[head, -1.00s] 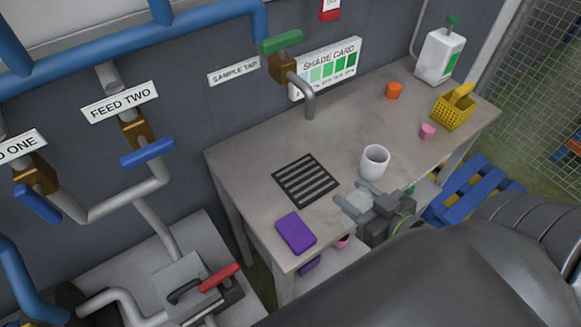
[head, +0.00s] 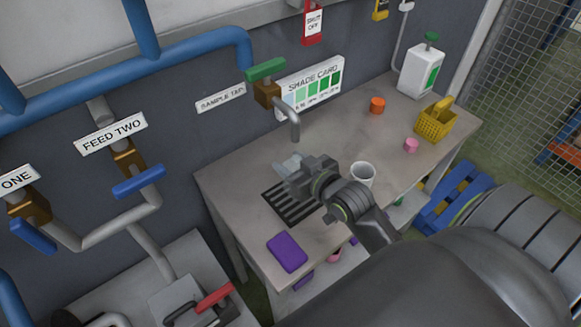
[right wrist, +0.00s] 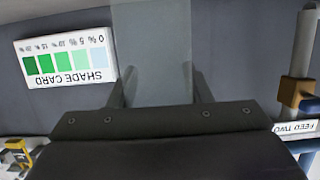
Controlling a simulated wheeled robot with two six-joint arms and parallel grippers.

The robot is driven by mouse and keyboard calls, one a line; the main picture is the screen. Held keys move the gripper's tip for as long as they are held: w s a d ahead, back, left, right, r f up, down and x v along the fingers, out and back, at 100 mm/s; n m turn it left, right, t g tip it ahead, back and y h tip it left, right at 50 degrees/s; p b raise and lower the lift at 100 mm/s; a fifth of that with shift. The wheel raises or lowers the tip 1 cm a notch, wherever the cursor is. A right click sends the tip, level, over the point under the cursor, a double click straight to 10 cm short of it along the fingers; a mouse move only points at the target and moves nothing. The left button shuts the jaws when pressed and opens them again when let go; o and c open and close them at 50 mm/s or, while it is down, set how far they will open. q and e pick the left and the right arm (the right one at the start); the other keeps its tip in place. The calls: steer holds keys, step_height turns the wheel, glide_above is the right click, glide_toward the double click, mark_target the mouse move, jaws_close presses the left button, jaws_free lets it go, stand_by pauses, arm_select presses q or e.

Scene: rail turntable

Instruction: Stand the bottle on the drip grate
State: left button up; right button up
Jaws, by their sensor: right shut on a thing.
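The drip grate (head: 283,209), dark with slots, is set in the worktop and is partly covered by my right arm in the head view. My right gripper (head: 290,168) is above the grate's far side, below the sample tap spout (head: 294,125). In the right wrist view its fingers are on either side of a pale, see-through, straight-sided thing (right wrist: 152,55), which looks like the bottle. My gripper is shut on it. Its lower end is hard to make out, so I cannot tell whether it touches the grate. My left gripper is not in view.
A white cup (head: 363,173) stands right of my right wrist. A purple block (head: 287,252) lies at the near left of the worktop (head: 235,185).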

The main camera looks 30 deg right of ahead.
steer(key=shift+w, duration=0.3)
step_height(320, 180, down, 3)
steer(key=shift+s+f, duration=0.1)
steer(key=shift+f, duration=0.1)
steer(key=shift+f, duration=0.2)
steer(key=o, duration=1)
steer(key=shift+r, duration=0.1)
steer(key=shift+s+r, duration=0.1)
steer(key=a+b+v, duration=0.1)
steer(key=v, duration=1)
steer(key=shift+s+d+r, duration=0.15)
steer(key=shift+s+d, duration=0.2)
steer(key=shift+d, duration=0.1)
